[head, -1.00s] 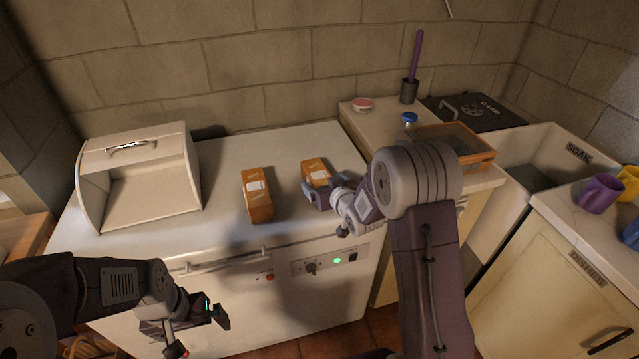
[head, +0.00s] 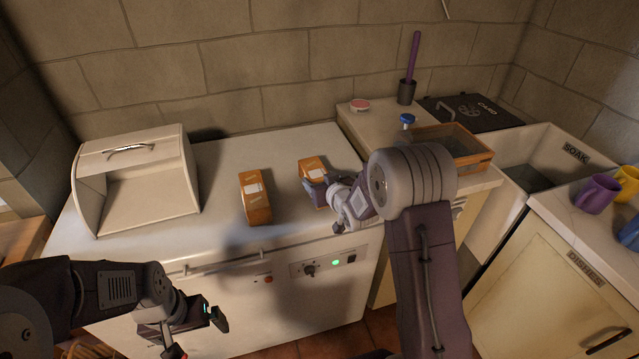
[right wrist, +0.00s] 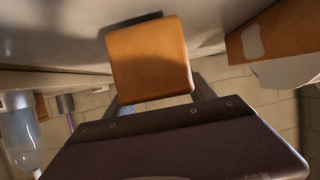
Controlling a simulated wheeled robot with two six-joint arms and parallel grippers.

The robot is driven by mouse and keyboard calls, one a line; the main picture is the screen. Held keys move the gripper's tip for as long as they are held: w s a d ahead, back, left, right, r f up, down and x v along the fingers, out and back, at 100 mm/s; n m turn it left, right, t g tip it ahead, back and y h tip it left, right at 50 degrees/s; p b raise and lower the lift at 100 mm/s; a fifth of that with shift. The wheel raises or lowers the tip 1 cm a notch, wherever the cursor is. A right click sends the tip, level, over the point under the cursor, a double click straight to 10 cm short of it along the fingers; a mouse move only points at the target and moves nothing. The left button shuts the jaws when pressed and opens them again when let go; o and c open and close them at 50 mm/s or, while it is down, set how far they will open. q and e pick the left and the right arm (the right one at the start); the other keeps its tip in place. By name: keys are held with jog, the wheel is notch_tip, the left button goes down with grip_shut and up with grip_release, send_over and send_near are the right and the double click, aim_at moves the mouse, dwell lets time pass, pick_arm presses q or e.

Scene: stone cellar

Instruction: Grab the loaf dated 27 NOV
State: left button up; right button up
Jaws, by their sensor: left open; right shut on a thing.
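Two orange-brown wrapped loaves with pale labels are at the white counter. The left loaf (head: 255,197) stands on it by itself. The right loaf (head: 312,167) is held between the fingers of my right gripper (head: 316,188). In the right wrist view the held loaf (right wrist: 150,58) fills the space between the fingers, close to the counter surface; whether it touches is hard to tell. The left loaf (right wrist: 270,32) shows there at the upper right. The label print is too small to read. My left gripper (head: 200,325) is open and empty, low in front of the counter.
A cream bread bin (head: 135,180) stands open at the counter's left end. A wooden-rimmed box (head: 455,145), a blue-capped jar (head: 407,119) and a brush holder (head: 406,92) are to the right, near the sink (head: 525,170). The counter's back middle is clear.

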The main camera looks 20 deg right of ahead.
notch_tip(320, 180, up, 27)
jog(key=p, duration=1)
jog(key=shift+p, duration=0.35)
